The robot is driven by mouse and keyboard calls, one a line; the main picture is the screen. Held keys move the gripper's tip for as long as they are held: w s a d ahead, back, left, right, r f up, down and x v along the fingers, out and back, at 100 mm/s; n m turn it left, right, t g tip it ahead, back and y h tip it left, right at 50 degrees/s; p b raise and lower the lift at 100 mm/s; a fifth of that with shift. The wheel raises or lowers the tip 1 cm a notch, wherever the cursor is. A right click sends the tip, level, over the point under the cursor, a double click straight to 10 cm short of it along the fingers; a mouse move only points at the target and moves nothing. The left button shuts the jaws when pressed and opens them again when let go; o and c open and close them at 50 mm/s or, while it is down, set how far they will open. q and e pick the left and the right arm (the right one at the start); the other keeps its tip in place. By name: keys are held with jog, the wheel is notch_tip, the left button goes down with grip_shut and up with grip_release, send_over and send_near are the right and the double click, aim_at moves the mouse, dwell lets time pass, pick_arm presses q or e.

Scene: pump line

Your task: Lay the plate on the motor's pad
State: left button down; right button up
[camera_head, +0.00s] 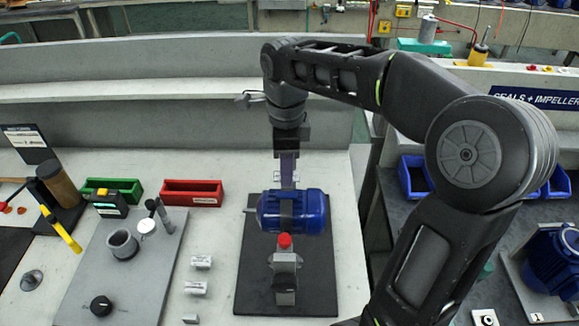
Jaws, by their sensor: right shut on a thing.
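The blue motor (312,213) lies on its side over a dark mat (255,288), with a grey band around its middle that may be its pad. My right gripper (288,184) comes down from above, its fingers just over the top of the motor. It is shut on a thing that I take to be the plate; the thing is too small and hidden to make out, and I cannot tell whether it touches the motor. My left gripper is not in view.
A grey block with a red cap (284,241) stands in front of the motor. Small labelled grey pieces (200,262), a red bin (192,193) and a green bin (126,187) are to the left. A grey board (140,275) carries fittings. A second blue motor (555,262) is at far right.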

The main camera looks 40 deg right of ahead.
aim_at(287, 194)
jog(key=shift+d, duration=0.15)
jog(key=shift+a+r, duration=0.1)
jog(key=shift+a, duration=0.25)
jog(key=shift+d, duration=0.2)
jog(key=shift+a+f+b, duration=0.1)
jog(key=shift+f+b, duration=0.55)
jog(key=shift+f, duration=0.3)
jog(key=shift+f+b, duration=0.9)
jog(key=shift+f, duration=0.4)
jog(key=shift+f+b, duration=0.3)
jog(key=shift+f, duration=0.1)
jog(key=o, duration=1)
jog(key=shift+o, duration=0.7)
